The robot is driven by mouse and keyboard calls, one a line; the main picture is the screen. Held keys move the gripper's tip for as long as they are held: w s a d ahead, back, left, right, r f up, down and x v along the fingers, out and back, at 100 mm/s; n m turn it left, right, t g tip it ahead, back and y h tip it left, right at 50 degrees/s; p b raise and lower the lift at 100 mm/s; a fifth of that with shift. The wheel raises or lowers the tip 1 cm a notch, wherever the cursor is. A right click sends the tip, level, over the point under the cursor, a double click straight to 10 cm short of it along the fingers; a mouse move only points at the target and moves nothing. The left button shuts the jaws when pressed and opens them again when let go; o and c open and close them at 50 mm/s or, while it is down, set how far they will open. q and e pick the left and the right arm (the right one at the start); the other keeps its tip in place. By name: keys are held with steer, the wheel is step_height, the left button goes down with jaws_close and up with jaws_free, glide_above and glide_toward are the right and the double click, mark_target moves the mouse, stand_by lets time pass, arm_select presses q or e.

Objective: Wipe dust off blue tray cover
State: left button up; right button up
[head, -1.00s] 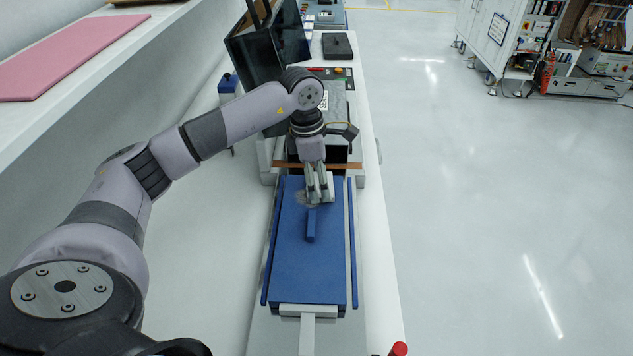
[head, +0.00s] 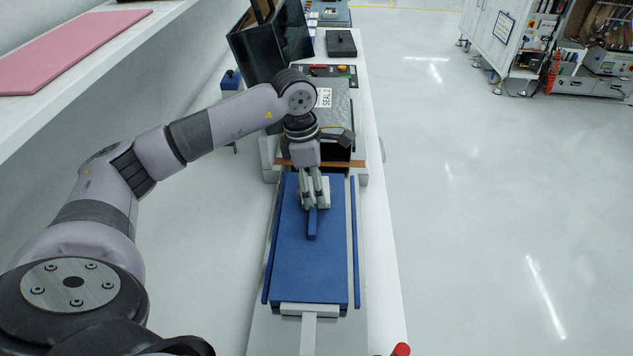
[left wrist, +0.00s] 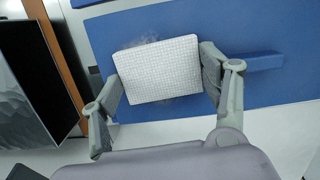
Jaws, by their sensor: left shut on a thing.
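The blue tray cover (head: 310,270) lies flat on the bench fixture, with a raised blue handle bar (head: 312,225) near its middle. In the left wrist view the cover (left wrist: 290,30) spreads behind the fingers, and the handle (left wrist: 265,62) is beside the right finger. My left gripper (head: 315,192) points down over the far half of the cover, shut on a white, finely gridded wiping pad (left wrist: 158,68). A faint grey dust patch (left wrist: 150,40) shows around the pad's edges. The pad hides the cover under it; I cannot tell whether it touches. My right gripper is out of view.
Blue side rails (head: 355,240) flank the cover. Beyond it stand a brown strip (head: 345,163), a grey machine and a dark monitor (head: 258,50). A shelf with a pink sheet (head: 70,45) is at upper left.

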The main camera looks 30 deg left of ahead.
arm_select(q)
steer(key=o, duration=1.1)
steer(key=shift+s+d+f, duration=0.15)
steer(key=shift+s+f, duration=0.1)
steer(key=shift+o, duration=0.2)
steer(key=shift+r, duration=0.35)
steer(key=shift+c, duration=0.2)
steer(key=c, duration=0.8)
steer(key=shift+r, duration=0.1)
steer(key=c, duration=0.4)
steer(key=shift+f, duration=0.25)
steer(key=shift+c, duration=0.2)
steer(key=shift+w, duration=0.1)
